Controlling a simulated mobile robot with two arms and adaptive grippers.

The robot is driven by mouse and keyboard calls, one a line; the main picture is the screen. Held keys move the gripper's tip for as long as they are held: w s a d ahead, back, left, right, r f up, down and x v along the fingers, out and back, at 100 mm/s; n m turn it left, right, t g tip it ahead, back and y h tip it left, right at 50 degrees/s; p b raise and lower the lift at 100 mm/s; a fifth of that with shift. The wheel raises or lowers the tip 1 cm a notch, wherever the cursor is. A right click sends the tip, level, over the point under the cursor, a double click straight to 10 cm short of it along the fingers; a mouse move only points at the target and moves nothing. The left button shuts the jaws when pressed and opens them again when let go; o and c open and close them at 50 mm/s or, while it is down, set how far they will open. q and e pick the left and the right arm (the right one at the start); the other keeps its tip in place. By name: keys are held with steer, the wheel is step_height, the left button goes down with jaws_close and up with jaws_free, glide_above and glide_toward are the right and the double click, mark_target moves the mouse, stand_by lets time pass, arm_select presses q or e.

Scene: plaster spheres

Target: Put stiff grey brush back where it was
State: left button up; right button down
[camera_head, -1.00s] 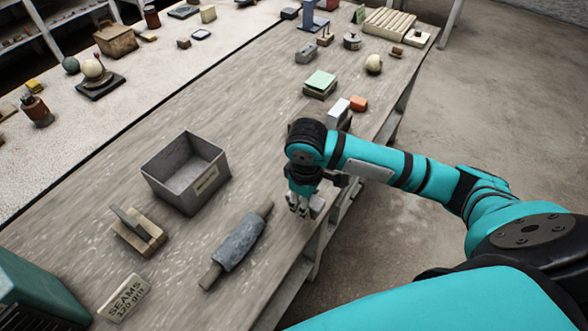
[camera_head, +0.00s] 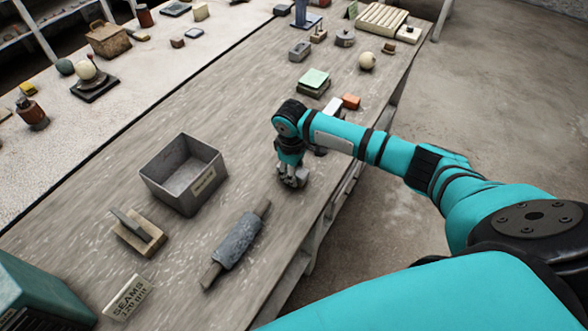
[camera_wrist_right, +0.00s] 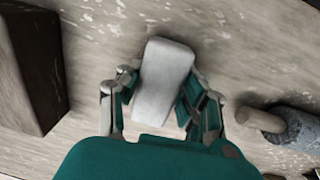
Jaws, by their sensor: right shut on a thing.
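My right gripper (camera_head: 292,177) is low over the bench, right of the open grey metal bin. In the right wrist view its fingers (camera_wrist_right: 162,88) are shut on a light grey block with rounded corners (camera_wrist_right: 165,75), which I take for the stiff grey brush. Its bristles are not visible. In the head view the brush (camera_head: 300,182) shows only partly under the fingers, at or just above the bench top; I cannot tell whether it touches. My left gripper is not in view.
The grey bin (camera_head: 193,190) stands left of the gripper. A grey-wrapped roller (camera_head: 236,243) lies nearer. A white block (camera_head: 333,106), an orange block (camera_head: 351,101) and a green-topped stack (camera_head: 313,80) stand farther back. The bench's right edge is close; bare wood surrounds the gripper.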

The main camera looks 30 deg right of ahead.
steer(key=shift+f, duration=0.1)
steer(key=c, duration=0.9)
jaws_free()
steer(key=shift+o, duration=0.2)
step_height(320, 180, up, 12)
steer(key=b, duration=0.1)
steer(key=shift+s+a, duration=0.2)
steer(key=shift+a, duration=0.15)
